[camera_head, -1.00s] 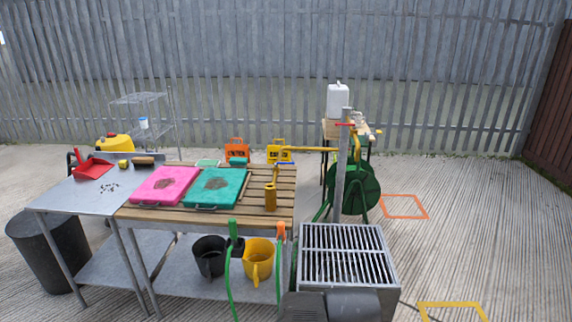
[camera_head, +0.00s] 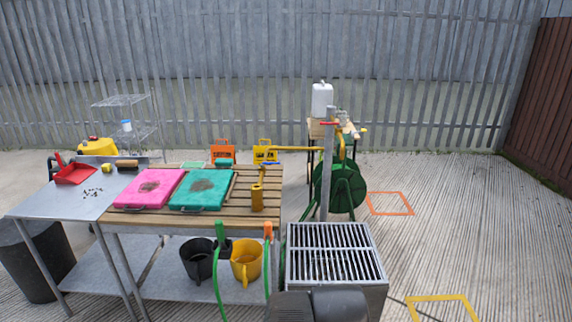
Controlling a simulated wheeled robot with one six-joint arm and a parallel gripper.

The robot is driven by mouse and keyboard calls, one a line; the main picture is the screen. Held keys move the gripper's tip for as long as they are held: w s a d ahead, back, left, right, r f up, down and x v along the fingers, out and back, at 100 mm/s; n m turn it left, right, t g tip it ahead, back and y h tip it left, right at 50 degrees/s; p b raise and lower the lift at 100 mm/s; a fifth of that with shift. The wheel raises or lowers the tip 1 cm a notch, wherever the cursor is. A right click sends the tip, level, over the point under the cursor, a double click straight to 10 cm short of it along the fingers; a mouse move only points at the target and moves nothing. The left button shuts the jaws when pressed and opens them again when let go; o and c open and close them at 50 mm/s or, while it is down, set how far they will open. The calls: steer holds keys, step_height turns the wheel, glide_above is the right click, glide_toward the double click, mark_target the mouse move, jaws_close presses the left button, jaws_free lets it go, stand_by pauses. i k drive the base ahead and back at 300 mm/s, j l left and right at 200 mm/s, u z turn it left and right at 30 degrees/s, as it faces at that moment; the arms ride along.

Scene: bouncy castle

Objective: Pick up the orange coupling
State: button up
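The orange coupling (camera_head: 268,231) is a small upright piece at the front edge of the slatted wooden table (camera_head: 230,217), near its right corner. A green hose (camera_head: 268,270) hangs below it. A similar green fitting (camera_head: 221,232) stands to its left, also with a green hose below. My gripper does not show. Only a dark grey rounded part of what looks like my own arm shows at the bottom edge, below and right of the coupling, apart from it in the picture.
A metal-grated basin (camera_head: 334,252) stands right of the coupling, with a tap post (camera_head: 327,165) behind it. A yellow jug (camera_head: 246,262) and a black bucket (camera_head: 198,260) sit on the lower shelf. The floor to the right is mostly open.

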mark_target(268, 235)
steer(key=i+j, duration=1.15)
steer(key=i+z, duration=0.05)
